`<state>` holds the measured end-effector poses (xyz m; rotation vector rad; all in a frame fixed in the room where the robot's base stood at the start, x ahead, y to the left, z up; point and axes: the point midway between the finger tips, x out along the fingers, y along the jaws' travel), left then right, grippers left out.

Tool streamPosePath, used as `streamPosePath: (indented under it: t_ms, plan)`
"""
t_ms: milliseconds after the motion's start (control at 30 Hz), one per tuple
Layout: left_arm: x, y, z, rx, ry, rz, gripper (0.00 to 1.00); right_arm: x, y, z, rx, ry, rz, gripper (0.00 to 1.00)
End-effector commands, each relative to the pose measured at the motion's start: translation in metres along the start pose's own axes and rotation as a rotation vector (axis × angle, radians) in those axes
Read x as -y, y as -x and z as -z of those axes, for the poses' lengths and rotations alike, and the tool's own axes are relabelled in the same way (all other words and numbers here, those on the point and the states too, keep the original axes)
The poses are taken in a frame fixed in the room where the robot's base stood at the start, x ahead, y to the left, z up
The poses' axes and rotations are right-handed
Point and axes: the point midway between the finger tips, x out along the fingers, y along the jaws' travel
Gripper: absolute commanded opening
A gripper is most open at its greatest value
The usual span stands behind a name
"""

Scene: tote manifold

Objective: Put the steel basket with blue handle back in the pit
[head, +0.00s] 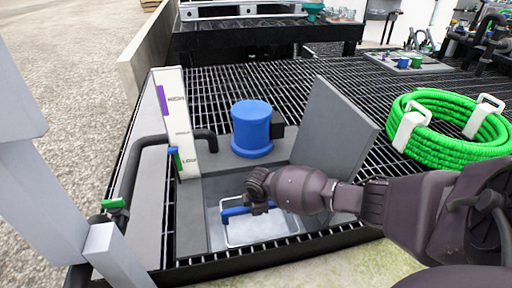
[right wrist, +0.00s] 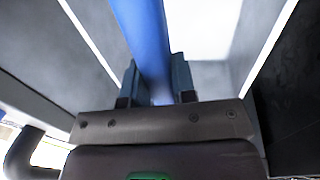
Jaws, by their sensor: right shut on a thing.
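The steel basket's blue handle (head: 236,211) shows at the mouth of the pit (head: 210,205) in the head view, and its wire frame (head: 229,236) shows below the handle. My right gripper (head: 262,205) is over the pit and shut on the blue handle. In the right wrist view the handle (right wrist: 143,40) runs between the two fingers of my right gripper (right wrist: 157,85). The rest of the basket is partly hidden by my right arm, and I cannot tell how deep it sits. My left gripper is not in view.
A grey lid (head: 335,125) stands raised at the pit's right side. A blue cylinder (head: 252,128) is behind the pit, and a white level board (head: 175,120) and black pipe (head: 130,165) are on the left. A green hose coil (head: 440,122) lies on the grating at right.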

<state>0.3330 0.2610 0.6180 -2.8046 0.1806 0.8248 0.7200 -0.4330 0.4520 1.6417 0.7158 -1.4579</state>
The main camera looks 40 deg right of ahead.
Motion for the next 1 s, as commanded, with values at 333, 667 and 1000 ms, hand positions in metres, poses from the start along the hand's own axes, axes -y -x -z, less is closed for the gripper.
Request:
streamPosePath:
  t_ms: [333,667,1000]
  plan:
    - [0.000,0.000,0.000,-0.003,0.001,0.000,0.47,0.001,-0.002,0.000,0.000,0.000,0.001,0.50]
    - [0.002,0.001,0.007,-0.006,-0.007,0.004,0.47,-0.002,0.012,0.001,-0.002,0.000,-0.003,0.50]
    - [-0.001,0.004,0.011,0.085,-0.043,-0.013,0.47,-0.006,0.081,0.002,-0.007,0.000,-0.011,0.50]
